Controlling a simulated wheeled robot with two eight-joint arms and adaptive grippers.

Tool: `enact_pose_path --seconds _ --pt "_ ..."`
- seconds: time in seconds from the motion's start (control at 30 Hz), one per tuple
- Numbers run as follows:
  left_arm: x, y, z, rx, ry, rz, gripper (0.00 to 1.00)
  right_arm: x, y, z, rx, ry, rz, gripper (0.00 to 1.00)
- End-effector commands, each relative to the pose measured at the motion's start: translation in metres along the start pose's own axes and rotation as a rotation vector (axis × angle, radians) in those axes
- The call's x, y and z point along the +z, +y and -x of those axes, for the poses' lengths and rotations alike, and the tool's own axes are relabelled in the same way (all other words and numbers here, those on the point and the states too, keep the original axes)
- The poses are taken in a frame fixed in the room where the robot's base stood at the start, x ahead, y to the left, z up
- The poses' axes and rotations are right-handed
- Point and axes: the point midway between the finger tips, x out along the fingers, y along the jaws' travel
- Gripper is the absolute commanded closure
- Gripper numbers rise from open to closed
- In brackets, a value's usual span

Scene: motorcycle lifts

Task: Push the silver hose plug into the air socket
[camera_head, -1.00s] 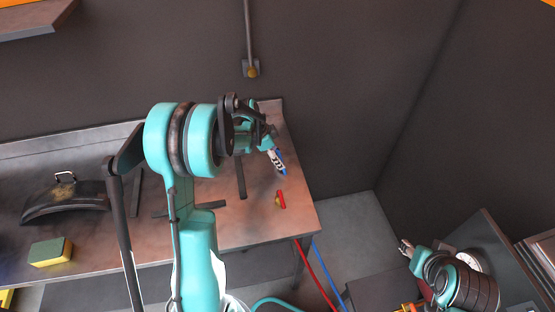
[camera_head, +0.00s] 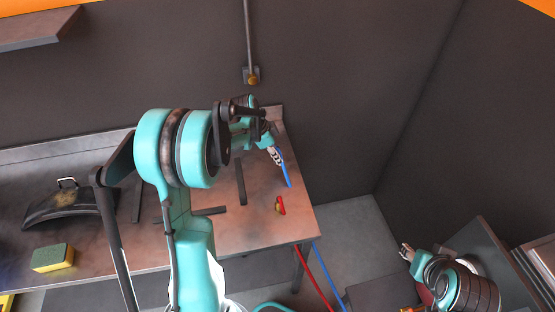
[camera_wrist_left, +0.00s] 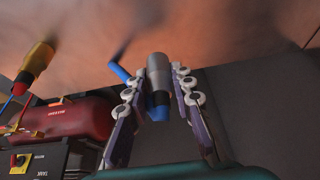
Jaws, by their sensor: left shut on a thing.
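My left gripper (camera_head: 277,156) is above the right end of the steel bench, fingers pointing down. In the left wrist view its fingers (camera_wrist_left: 155,95) are shut on the silver hose plug (camera_wrist_left: 158,72), which has a blue end (camera_wrist_left: 158,108). The blue hose (camera_head: 286,175) shows just below the gripper, and a piece (camera_wrist_left: 120,72) shows beside the plug in the wrist view. The brass air socket (camera_head: 252,79) is on the back wall at the foot of a pipe, above and apart from the gripper. My right gripper (camera_head: 406,250) is small at lower right; its opening is unclear.
A brass-tipped red plug (camera_head: 281,206) is on the bench (camera_head: 240,228) near its right edge; its brass part (camera_wrist_left: 36,62) shows in the wrist view. Dark bars (camera_head: 241,182), a sponge (camera_head: 53,257) and a black curved part (camera_head: 70,207) lie further left. Red and blue hoses hang below.

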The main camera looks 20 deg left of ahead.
Motion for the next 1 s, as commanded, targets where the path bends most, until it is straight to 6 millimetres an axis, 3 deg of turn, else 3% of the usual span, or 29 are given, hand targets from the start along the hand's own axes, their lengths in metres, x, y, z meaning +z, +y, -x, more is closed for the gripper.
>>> enact_pose_path --seconds 0.3,0.5,0.7,1.0 --pt "-0.041 0.071 0.031 0.003 0.0 -0.005 1.0 -0.012 0.0 0.016 0.0 0.0 0.0 0.6" --pt "-0.057 0.098 0.043 0.002 0.0 -0.002 1.0 -0.015 0.0 0.022 0.0 0.0 0.0 0.6" --pt "-0.063 0.108 0.046 0.001 0.0 -0.002 1.0 -0.017 0.0 0.023 0.0 0.0 0.0 0.6" --pt "-0.063 0.109 0.046 0.001 0.0 -0.001 1.0 -0.016 0.0 0.023 0.0 0.0 0.0 0.6"
